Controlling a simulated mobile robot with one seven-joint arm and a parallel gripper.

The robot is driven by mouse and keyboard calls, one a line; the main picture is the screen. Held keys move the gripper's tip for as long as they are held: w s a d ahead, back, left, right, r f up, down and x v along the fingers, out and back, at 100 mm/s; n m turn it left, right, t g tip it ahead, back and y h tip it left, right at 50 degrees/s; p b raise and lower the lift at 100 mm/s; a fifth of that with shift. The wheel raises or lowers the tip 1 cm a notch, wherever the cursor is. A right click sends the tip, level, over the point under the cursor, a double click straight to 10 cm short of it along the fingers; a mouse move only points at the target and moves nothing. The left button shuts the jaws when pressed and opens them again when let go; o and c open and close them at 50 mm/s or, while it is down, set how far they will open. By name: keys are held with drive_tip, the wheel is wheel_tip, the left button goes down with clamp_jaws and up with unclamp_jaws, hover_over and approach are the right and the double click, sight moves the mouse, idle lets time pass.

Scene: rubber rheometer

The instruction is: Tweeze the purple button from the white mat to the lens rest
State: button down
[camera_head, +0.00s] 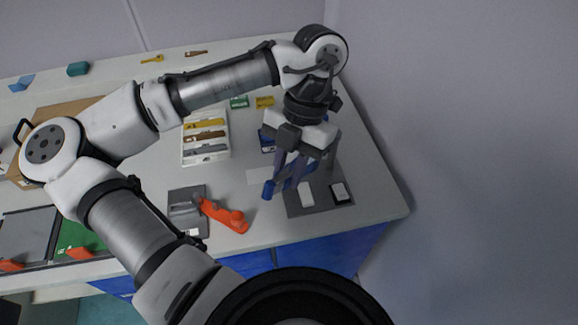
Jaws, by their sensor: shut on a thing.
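My gripper (289,178) points down over the right part of the bench and is shut on a blue tool (268,190), which looks like tweezers. The tool's lower left end shows beside the fingers; the rest is partly hidden by them. A pale flat rectangle (255,177), possibly the white mat, lies just left of the gripper. I cannot make out the purple button; it may be hidden or too small. A dark grey plate (320,205) lies under and right of the gripper. It bears a white pad (307,194) and a small black block with a white top (341,192); I cannot tell which is the lens rest.
An orange-red handled tool (226,216) lies by a grey fixture (187,208) left of the gripper. A white tray (205,157) with several tools stands behind. A dark blue box (267,142) is close behind the gripper. The wall (460,130) bounds the right.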

drive_tip(key=shift+a, duration=0.1)
idle(0.3)
wheel_tip(320, 180, down, 9)
drive_tip(key=b, duration=1.2)
drive_tip(key=c, duration=1.7)
unclamp_jaws()
wheel_tip(320, 180, up, 10)
drive_tip(key=p, duration=1.2)
